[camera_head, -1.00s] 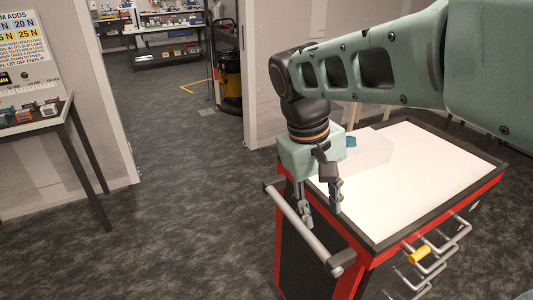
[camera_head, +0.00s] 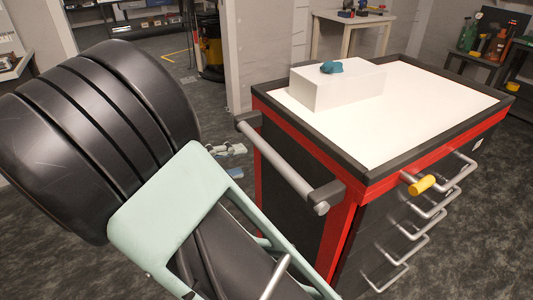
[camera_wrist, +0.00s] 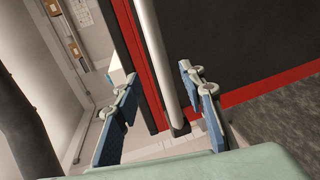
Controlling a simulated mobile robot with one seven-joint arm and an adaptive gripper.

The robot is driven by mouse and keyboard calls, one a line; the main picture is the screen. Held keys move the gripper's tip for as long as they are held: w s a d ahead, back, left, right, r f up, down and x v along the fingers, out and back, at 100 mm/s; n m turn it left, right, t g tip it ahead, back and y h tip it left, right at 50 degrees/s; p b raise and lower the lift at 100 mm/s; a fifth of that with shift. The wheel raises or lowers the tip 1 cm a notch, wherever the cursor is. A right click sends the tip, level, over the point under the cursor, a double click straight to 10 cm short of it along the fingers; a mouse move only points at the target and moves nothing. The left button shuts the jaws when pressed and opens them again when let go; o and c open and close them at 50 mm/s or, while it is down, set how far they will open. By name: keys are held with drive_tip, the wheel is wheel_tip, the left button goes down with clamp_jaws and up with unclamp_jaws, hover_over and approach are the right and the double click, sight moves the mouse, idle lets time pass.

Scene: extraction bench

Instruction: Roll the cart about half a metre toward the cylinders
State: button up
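The cart (camera_head: 262,182) is red and black with a white top. Its silver push handle (camera_head: 285,168) runs along the left end, and it also shows in the wrist view (camera_wrist: 166,60). My gripper (camera_head: 229,160) is left of the handle, below its level in the picture, and mostly hidden behind my own arm. In the wrist view my gripper (camera_wrist: 160,118) is open, with the handle bar appearing between its two blue-padded fingers. I see no contact, and the depth gap is unclear. I cannot pick out the cylinders with certainty.
A white box (camera_head: 330,88) with a teal object (camera_head: 331,67) on it sits on the cart top. A yellow piece (camera_head: 421,185) is on a drawer handle. A small table (camera_head: 350,22) stands behind; a dark bench with green and orange items (camera_head: 497,45) is at back right. Floor shows at front right.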

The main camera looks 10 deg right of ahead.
sight(266, 156)
drive_tip(key=b+x, duration=0.2)
drive_tip(key=x, duration=0.8)
drive_tip(key=shift+d, duration=0.15)
drive_tip(key=shift+c, duration=0.4)
clamp_jaws()
